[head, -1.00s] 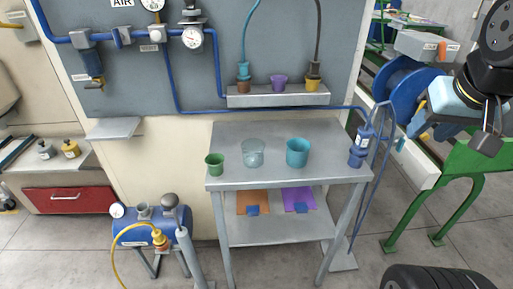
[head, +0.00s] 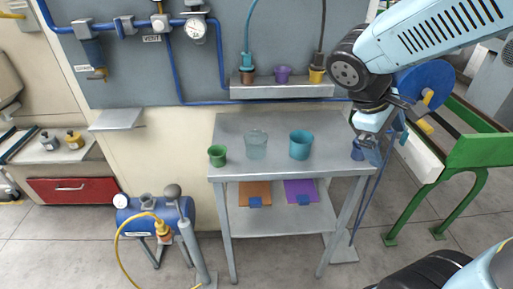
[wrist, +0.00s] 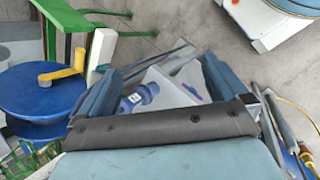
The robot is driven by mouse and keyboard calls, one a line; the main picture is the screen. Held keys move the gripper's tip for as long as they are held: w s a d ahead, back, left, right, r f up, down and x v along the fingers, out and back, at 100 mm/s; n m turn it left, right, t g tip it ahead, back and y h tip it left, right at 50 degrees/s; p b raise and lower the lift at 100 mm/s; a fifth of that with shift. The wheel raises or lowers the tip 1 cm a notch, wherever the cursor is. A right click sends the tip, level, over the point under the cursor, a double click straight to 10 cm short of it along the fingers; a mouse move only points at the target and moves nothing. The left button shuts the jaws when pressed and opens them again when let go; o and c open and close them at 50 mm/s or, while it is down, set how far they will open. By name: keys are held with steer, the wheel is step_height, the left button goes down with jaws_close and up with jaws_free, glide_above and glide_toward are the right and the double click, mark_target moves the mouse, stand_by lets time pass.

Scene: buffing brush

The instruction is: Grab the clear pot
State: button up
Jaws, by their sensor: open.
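The clear pot (head: 256,147) stands upright on the grey metal table's top (head: 232,127), between a green pot (head: 217,156) on its left and a teal pot (head: 300,145) on its right. My gripper (head: 367,150) is in the air at the table's right end, to the right of the pots and apart from them. Its fingers are spread and empty in the wrist view (wrist: 155,82). The clear pot cannot be made out in the wrist view.
A blue bottle-like fitting (head: 357,152) at the table's right end is partly behind my gripper; a blue fitting also shows between the fingers in the wrist view (wrist: 140,95). A wall shelf (head: 285,91) holds small pots. A blue reel (head: 425,85) stands right.

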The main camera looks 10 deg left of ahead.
steer(key=w+a+f+n+t+h, duration=0.3)
steer(key=w+a+n+h, duration=0.1)
steer(key=a+n, duration=0.25)
steer(key=n+t+y, duration=0.7)
steer(key=n+t, duration=0.6)
steer(key=n, duration=0.4)
glide_toward(260, 131)
steer(key=w, duration=0.4)
steer(key=w+d, duration=0.1)
steer(key=w, duration=0.1)
steer(key=shift+w+d+f, duration=0.1)
steer(key=shift+w+f, duration=0.05)
steer(key=shift+w, duration=0.15)
steer(key=shift+c, duration=0.2)
steer(key=c, duration=0.9)
